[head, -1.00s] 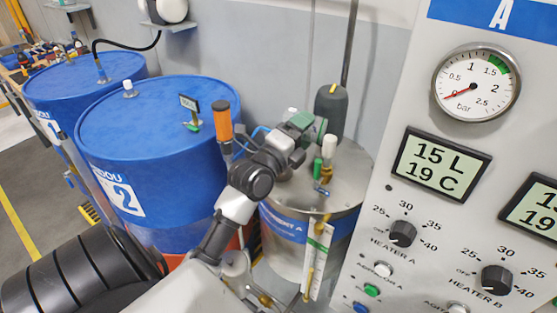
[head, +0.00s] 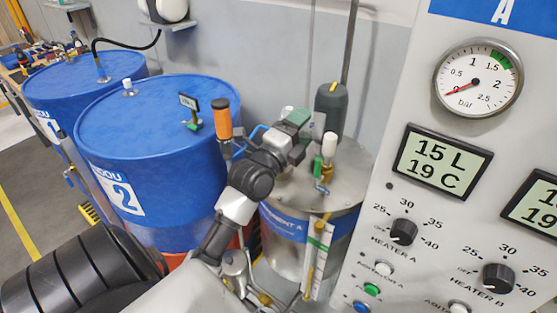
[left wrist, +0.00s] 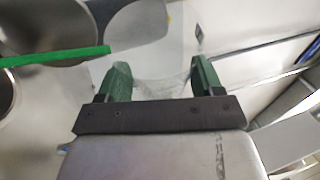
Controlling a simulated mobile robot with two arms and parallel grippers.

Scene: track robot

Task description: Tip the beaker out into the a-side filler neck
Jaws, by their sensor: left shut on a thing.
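My left gripper (head: 299,124) is over the steel lid of the tank marked A (head: 345,185) in the head view. In the left wrist view its green fingers (left wrist: 157,84) are shut on a clear beaker (left wrist: 160,92), which shows faintly between them. In the head view only a small pale patch by the fingers may be the beaker. I cannot tell its tilt or contents. The a-side filler neck cannot be made out for sure; my gripper and wrist cover part of the lid. My right gripper is not in view.
A dark grey motor housing (head: 331,103) and a white-and-green valve handle (head: 329,148) stand on the lid close to the gripper. The control panel (head: 450,215) is right.

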